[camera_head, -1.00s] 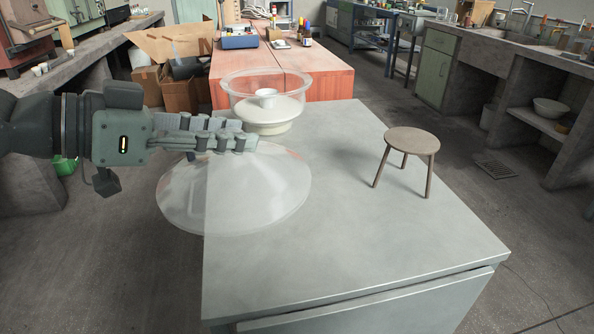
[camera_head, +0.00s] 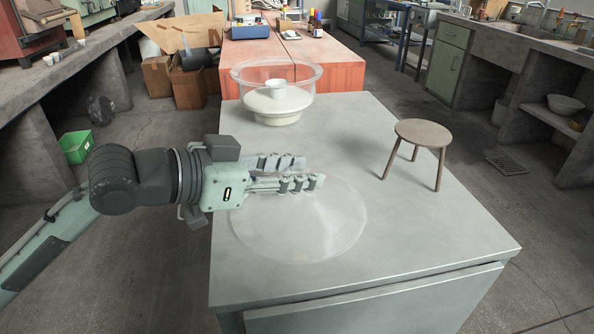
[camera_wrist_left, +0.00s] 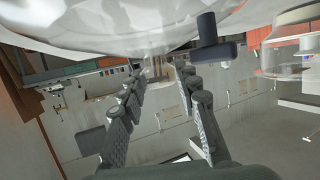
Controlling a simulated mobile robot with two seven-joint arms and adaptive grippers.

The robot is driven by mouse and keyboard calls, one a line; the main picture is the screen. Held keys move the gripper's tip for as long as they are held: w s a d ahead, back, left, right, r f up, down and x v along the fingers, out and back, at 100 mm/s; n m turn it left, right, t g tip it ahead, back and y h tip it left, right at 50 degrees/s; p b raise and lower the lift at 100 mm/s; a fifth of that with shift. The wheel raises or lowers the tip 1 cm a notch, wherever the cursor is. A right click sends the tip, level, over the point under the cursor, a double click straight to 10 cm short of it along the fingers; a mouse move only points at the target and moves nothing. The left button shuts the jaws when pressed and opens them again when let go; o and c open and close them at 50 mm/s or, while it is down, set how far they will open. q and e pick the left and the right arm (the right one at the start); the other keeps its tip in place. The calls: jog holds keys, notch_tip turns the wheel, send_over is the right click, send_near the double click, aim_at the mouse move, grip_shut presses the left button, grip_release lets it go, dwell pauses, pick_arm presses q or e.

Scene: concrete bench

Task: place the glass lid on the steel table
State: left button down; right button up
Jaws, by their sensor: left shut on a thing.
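The clear, shallow-cone glass lid (camera_head: 300,230) appears over the left part of the grey steel table (camera_head: 430,245). My left gripper (camera_head: 311,172) reaches in from the left and is shut on the lid near its top; the fingers hide the exact grip. I cannot tell whether the rim touches the tabletop. In the left wrist view the glass (camera_wrist_left: 110,25) fills the top, and my left gripper's fingers (camera_wrist_left: 160,72) show below it with a gap between them. My right gripper is not in view.
A glass bowl (camera_head: 245,78) with a white dish (camera_head: 277,107) and small cup stands at the table's back left. A small wooden stool (camera_head: 423,132) stands at the right. The table's middle and front right are clear. A wooden bench (camera_head: 340,72) adjoins behind.

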aim_at(260, 215)
pick_arm(q)
jog(key=c, duration=1.3)
grip_release()
jog(key=shift+c, duration=0.2)
jog(key=shift+o, duration=1.2)
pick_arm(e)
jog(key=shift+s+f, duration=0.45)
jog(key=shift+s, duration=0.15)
pick_arm(q)
jog(key=shift+r, duration=0.1)
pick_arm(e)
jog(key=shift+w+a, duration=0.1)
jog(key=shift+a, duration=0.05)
